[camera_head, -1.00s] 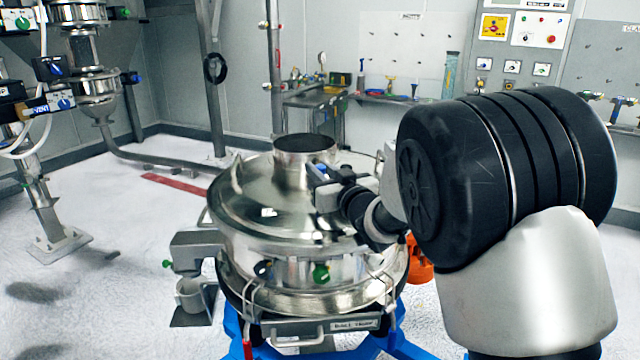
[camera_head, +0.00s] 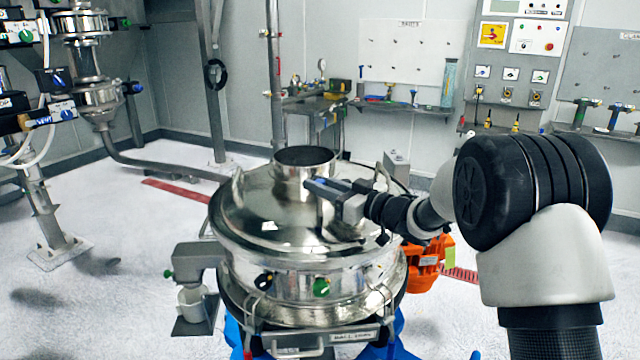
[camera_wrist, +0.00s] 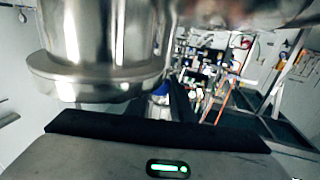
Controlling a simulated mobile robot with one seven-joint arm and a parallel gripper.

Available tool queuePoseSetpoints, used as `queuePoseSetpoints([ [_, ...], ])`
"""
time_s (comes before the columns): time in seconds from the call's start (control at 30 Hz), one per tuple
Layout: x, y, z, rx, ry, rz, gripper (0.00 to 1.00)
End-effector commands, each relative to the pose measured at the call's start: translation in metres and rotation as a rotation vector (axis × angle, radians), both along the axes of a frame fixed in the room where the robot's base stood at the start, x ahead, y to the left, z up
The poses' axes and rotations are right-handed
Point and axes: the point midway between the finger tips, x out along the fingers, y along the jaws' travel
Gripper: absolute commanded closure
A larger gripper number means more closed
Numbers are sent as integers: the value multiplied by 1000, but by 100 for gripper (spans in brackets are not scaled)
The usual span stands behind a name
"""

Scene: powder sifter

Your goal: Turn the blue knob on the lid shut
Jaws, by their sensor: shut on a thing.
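The round steel lid (camera_head: 255,212) covers the sifter, with a short open neck (camera_head: 303,168) rising from its middle. My gripper (camera_head: 316,187) reaches in from the right, low over the lid, just in front of the neck. It is shut on the blue knob (camera_head: 321,181), of which only a little blue shows beside the fingers. In the wrist view the blue knob (camera_wrist: 161,90) shows as a small patch beyond the dark finger edge, next to the steel neck (camera_wrist: 95,85). The fingers hide most of the knob, so I cannot tell its exact angle.
A green knob (camera_head: 321,287) and a dark knob sit on the sifter's front side. A grey bracket with a cup (camera_head: 191,300) juts out at the left. An orange part (camera_head: 424,268) is at the right, under my arm. A workbench stands behind.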

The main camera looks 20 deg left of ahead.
Motion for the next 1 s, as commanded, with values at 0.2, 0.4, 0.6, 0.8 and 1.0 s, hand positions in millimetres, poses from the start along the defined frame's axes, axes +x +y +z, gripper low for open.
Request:
queuePoseSetpoints([
  [0.2, 0, 0, 1, 2, -3, -1, 100],
  [0.4, 1, 0, 1, 1, -2, -2, 61],
  [0.6, 1, -1, 0, 0, 0, -4, 61],
  [0.8, 1, -1, -1, -1, 0, -5, 61],
  [1.0, 0, 0, -4, -2, 1, -57, 61],
])
